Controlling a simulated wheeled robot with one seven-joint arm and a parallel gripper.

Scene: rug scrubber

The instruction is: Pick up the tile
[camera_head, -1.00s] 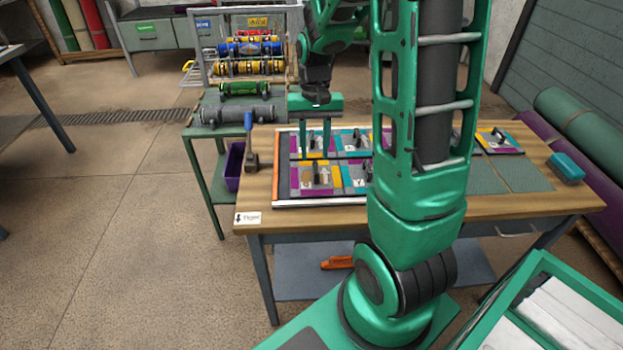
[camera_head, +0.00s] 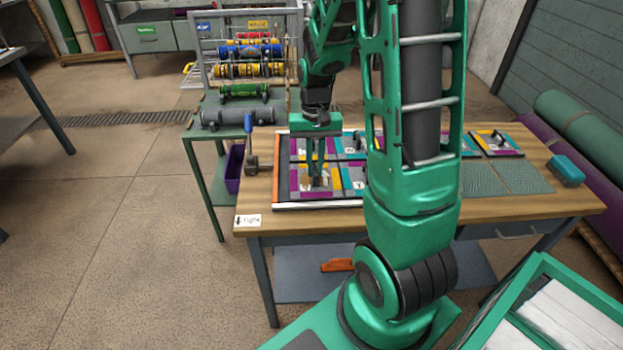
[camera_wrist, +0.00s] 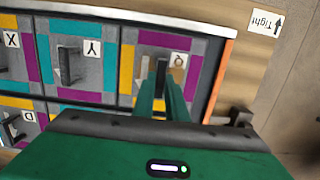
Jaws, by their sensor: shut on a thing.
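The tile (camera_head: 297,187) is a square panel with grey, purple, yellow and teal patches and a dark upright handle. It lies at the front left corner of the tray (camera_head: 275,175) on the wooden table. In the wrist view the tile (camera_wrist: 150,40) shows a small lettered label, hard to read. My gripper (camera_head: 317,181) points down over this tile, its green fingers shut on the dark handle. In the wrist view the gripper (camera_wrist: 161,84) hides part of the tile. The tile appears to sit flat among its neighbours.
Several similar handled tiles fill the tray, including one marked Y (camera_wrist: 75,62). A blue-handled clamp (camera_head: 249,140) stands left of the tray. A "Tight" label (camera_head: 248,219) lies at the table's front left. A teal block (camera_head: 566,170) sits at the right end.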

